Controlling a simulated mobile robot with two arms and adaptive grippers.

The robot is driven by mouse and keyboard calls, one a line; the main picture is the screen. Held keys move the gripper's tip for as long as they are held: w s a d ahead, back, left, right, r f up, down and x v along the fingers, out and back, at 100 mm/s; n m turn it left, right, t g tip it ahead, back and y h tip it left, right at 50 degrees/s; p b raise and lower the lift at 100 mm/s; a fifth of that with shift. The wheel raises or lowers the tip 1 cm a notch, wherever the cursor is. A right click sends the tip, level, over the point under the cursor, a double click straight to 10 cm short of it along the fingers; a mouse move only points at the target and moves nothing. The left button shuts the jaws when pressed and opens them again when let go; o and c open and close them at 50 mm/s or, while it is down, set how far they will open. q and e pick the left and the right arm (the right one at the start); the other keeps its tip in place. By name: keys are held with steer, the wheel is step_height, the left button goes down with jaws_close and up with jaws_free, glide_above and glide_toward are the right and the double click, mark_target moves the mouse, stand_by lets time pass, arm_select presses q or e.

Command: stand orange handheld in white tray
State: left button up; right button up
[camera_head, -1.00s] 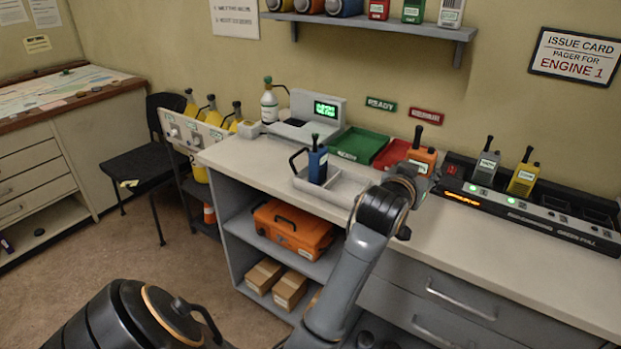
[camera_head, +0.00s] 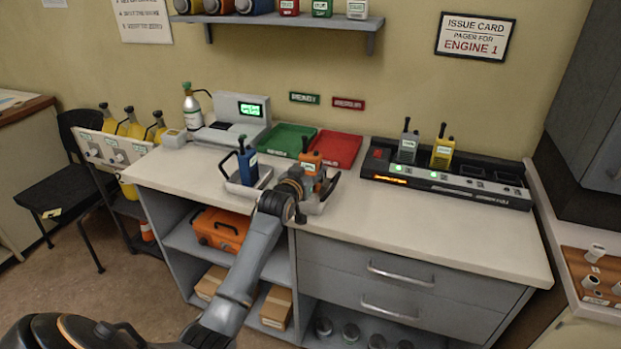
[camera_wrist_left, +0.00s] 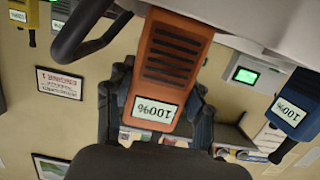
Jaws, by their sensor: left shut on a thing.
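The orange handheld (camera_head: 311,159) is upright in my left gripper (camera_head: 308,187), its antenna up. The white tray (camera_head: 236,187) lies on the counter, partly hidden behind my gripper. A blue handheld (camera_head: 248,167) stands in its left part; it also shows in the wrist view (camera_wrist_left: 289,112). The orange handheld is over or in the tray's right part. Its base is hidden, so I cannot tell whether it touches. My right gripper is out of view.
Green (camera_head: 287,139) and red (camera_head: 336,148) trays lie behind. A charger rack (camera_head: 460,181) with grey (camera_head: 407,147) and yellow (camera_head: 443,152) handhelds stands to the right. A console with a green screen (camera_head: 240,110) is back left. The front right counter (camera_head: 430,230) is clear.

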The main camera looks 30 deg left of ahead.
arm_select(q)
steer(key=shift+f, duration=1.3)
steer(key=shift+f, duration=0.2)
steer(key=o, duration=1.4)
steer(key=shift+d, duration=0.1)
